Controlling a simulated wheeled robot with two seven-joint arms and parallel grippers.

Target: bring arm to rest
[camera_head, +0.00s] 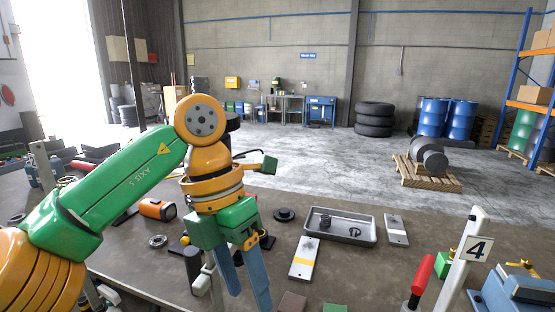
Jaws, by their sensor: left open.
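My left arm comes in from the left, a green and orange arm bent at a raised joint. Its left gripper (242,275) points down over the workbench (375,268), with two blue-grey fingers apart and nothing seen between them. The fingertips are near the bottom of the view, left of a white plate (304,258). My right gripper is not in view.
A grey tray (364,236) holding a small dark part stands right of the gripper. Another white plate (396,230) lies beside it. Small parts lie around the gripper.

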